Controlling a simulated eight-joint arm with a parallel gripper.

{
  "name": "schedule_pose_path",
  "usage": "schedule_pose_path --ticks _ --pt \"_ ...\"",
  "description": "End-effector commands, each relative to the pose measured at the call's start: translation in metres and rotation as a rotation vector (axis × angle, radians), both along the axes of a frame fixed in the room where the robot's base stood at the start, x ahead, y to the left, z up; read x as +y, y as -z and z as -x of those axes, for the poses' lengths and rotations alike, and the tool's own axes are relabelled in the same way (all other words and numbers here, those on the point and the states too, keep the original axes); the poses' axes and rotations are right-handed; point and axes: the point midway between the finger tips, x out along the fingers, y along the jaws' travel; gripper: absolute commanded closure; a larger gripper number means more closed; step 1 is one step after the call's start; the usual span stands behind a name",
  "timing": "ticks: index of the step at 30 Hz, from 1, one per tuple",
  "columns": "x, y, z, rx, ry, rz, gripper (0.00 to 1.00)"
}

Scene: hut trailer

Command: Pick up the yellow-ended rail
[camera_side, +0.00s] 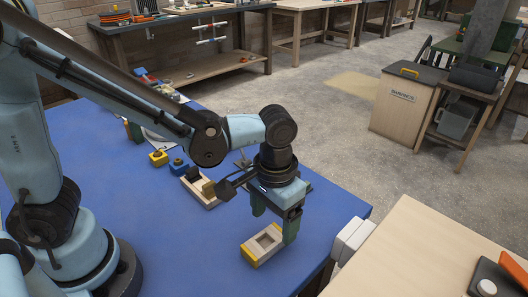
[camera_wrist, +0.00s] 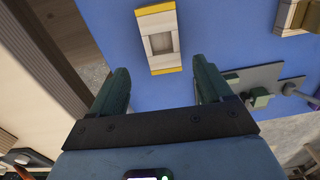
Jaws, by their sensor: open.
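The yellow-ended rail (camera_side: 262,244) is a pale wooden block with a rectangular recess and yellow ends. It lies on the blue table top, near the front right edge. It also shows in the wrist view (camera_wrist: 159,38), at the top centre, beyond the fingers. My gripper (camera_side: 275,223) points down above the table, close behind the rail in the side view. Its two green fingers are apart and empty, as the wrist view (camera_wrist: 160,80) also shows. The rail is not between the fingers in the wrist view.
A pale wooden block with a brown piece (camera_side: 201,189) lies behind my gripper. A yellow block (camera_side: 158,158) and a blue block (camera_side: 179,166) stand farther left. White boxes (camera_side: 352,240) sit at the table's right edge. Blue table surface is clear left of the rail.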

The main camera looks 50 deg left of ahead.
Motion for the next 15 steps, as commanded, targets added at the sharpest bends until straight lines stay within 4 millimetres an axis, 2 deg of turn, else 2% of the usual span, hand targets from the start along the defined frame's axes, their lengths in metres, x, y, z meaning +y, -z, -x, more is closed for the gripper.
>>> schedule_pose_path --ticks 8,15 --pt "0.001 0.013 -0.001 0.0 -0.001 0.0 0.21" --pt "0.005 0.042 -0.003 -0.001 0.0 0.0 0.21"
